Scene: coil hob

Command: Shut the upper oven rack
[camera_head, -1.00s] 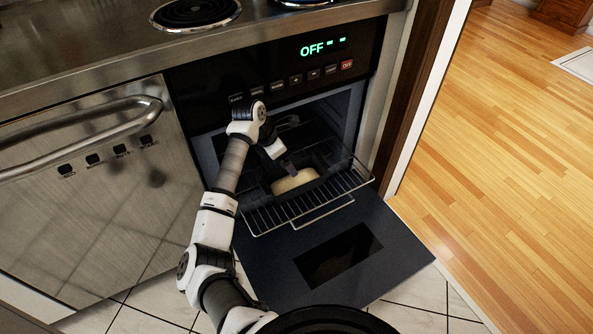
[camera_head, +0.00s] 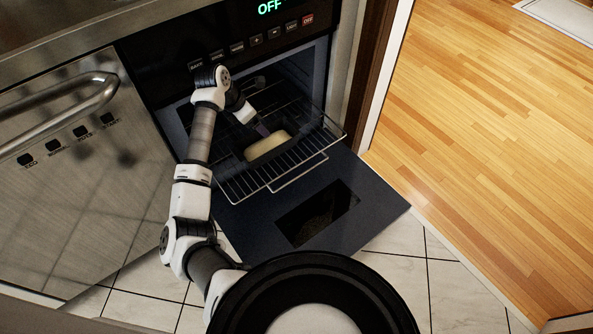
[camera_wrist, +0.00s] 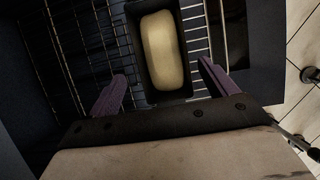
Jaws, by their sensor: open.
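The upper oven rack (camera_head: 240,189) is a wire shelf that sticks out of the open oven over the lowered door. A dark loaf pan with a pale loaf (camera_head: 267,146) stands on it. In the wrist view the loaf (camera_wrist: 163,50) sits in its pan (camera_wrist: 135,50), with rack wires (camera_wrist: 88,45) on both sides. My gripper (camera_head: 262,130) is inside the oven opening, above the rack and close to the pan. In the wrist view its two purple fingers (camera_wrist: 160,82) are spread apart, with the pan's near end between them in the picture. I cannot tell whether they touch it.
The oven door (camera_head: 365,205) is folded down in front, with a dark window. A dishwasher (camera_head: 75,190) with a bar handle stands at the left. The control panel (camera_head: 255,45) is above the opening.

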